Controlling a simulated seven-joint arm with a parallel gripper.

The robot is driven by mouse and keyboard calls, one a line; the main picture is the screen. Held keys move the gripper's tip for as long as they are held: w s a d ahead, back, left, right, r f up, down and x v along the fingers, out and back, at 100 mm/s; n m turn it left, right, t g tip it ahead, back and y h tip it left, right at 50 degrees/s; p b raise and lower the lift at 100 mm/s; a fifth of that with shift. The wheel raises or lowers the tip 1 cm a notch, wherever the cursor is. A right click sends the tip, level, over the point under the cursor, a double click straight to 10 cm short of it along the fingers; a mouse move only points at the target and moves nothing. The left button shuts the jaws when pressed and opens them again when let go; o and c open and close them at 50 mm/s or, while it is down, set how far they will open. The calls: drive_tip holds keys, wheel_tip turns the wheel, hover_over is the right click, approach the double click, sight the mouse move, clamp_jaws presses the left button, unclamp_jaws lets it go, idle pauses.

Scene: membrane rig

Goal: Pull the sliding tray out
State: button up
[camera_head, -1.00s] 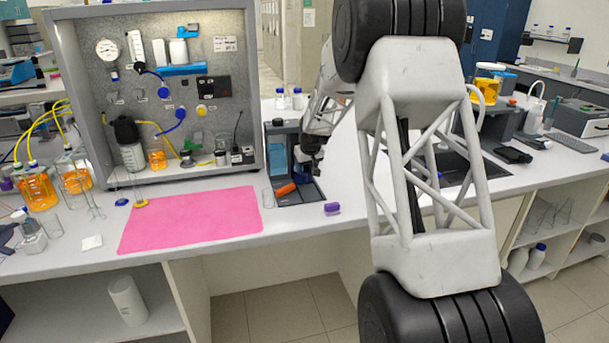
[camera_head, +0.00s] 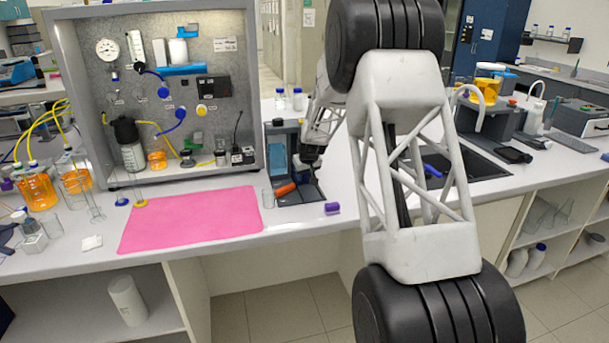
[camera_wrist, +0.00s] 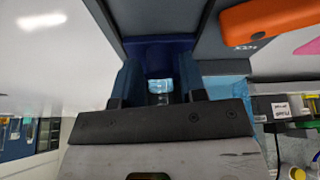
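A grey device (camera_head: 281,127) with a light blue panel stands on the bench, right of the pink mat. Its low grey base (camera_head: 300,198) faces the front edge and bears an orange piece (camera_head: 286,189). Which part is the sliding tray, I cannot make out for sure. My gripper (camera_head: 311,172) points down over the right side of this base. In the wrist view my gripper (camera_wrist: 160,88) has its fingers apart, with a see-through gap between them. A dark blue part (camera_wrist: 158,50) lies at the fingertips; contact cannot be told. The orange piece (camera_wrist: 268,20) shows upper right there.
A purple item (camera_head: 332,208) lies near the bench's front edge. The pink mat (camera_head: 190,220) and a grey panel rig (camera_head: 225,75) are to the left. A black plate (camera_head: 470,163) lies to the right. My arm hides some of the bench.

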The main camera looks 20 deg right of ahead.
clamp_jaws()
drive_tip(key=shift+s, duration=0.1)
drive_tip(key=shift+s+r, duration=0.1)
drive_tip(key=shift+s, duration=5.5)
drive_tip(key=shift+o, duration=1.6)
unclamp_jaws()
